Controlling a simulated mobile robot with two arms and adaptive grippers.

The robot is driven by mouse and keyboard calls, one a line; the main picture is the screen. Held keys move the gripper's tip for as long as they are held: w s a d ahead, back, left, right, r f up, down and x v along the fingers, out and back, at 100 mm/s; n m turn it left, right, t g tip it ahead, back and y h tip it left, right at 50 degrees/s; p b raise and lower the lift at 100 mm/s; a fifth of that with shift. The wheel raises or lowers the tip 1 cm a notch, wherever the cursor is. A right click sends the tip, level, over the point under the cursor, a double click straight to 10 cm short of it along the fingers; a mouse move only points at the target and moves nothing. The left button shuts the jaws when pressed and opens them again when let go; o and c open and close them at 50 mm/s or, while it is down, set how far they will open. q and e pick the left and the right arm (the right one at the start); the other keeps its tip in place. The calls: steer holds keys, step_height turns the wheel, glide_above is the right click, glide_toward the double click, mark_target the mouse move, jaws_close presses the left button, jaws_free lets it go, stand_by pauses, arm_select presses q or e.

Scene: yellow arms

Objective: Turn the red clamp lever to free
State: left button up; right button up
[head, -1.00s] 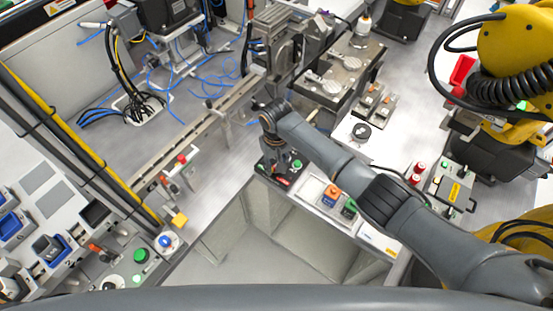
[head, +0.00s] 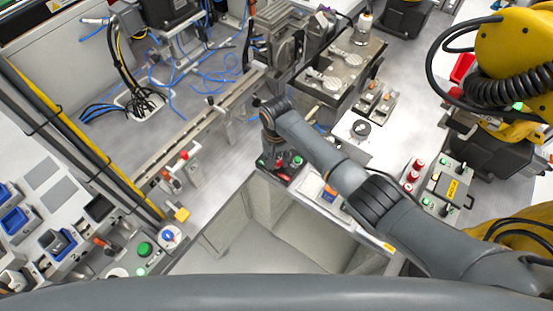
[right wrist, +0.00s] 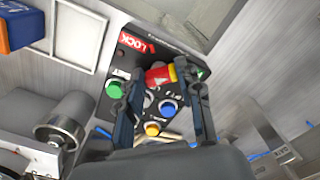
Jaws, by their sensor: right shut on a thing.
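The red clamp lever (right wrist: 160,76), red with a yellow band, sits on a dark control box (right wrist: 133,73) in the right wrist view. A red LOCK label (right wrist: 136,44) is at the box's upper left; no free mark is readable. My right gripper (right wrist: 160,88) has a finger on each side of the lever and is shut on it. In the head view my right gripper (head: 279,158) is over the box at the bench's front edge, where gripper and arm hide the lever. My left gripper is out of view.
Green (right wrist: 115,90), blue (right wrist: 168,107) and yellow (right wrist: 152,128) buttons sit close to the fingers. An orange and blue block (right wrist: 15,28) is at the upper left. A rail (head: 205,125) and a red-handled clamp (head: 183,157) stand left of my arm in the head view.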

steer(key=o, duration=1.1)
steer(key=shift+o, duration=0.2)
step_height(320, 180, up, 12)
